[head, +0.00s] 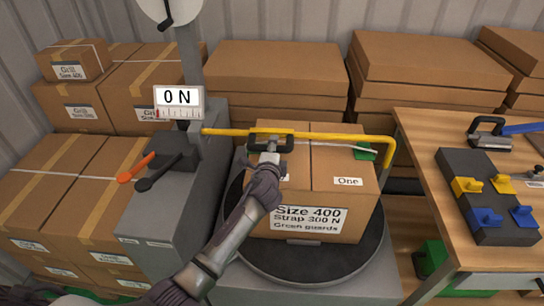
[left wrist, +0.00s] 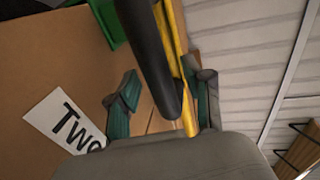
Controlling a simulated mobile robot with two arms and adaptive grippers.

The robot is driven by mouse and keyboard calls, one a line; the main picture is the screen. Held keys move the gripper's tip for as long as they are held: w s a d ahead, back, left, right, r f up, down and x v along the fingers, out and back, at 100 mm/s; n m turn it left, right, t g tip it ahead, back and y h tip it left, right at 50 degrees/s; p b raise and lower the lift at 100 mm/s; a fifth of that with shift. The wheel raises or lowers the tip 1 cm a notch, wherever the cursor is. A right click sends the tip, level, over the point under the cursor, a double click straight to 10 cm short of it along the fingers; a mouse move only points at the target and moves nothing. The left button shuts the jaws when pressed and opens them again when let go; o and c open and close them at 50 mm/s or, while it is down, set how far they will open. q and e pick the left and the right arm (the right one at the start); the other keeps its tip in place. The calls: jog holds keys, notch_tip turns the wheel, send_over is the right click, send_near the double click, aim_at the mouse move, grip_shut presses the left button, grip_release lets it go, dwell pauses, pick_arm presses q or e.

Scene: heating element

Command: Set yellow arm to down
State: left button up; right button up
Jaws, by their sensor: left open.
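The yellow arm (head: 335,135) is a long bar that runs roughly level across the top of the cardboard box (head: 325,175) and bends downward at its right end. In the left wrist view it shows as a yellow bar (left wrist: 188,118) between my fingers. My left gripper (head: 271,142) is at the left-middle part of the bar, above the box. Its green-padded fingers (left wrist: 165,97) are apart, with the yellow bar and a thick black bar (left wrist: 150,55) between them. I cannot tell whether the fingers touch the bar. My right gripper is not in view.
The box stands on a dark turntable (head: 300,275). A gauge (head: 179,98) on the column reads 0 N, above an orange lever (head: 136,167) and a dark lever (head: 157,172). A wooden table (head: 425,155) stands at right. Stacked boxes (head: 275,75) fill the back.

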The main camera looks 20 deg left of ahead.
pick_arm(q)
jog(key=v, duration=1.1)
jog(key=shift+s, duration=0.3)
jog(key=shift+d, duration=0.15)
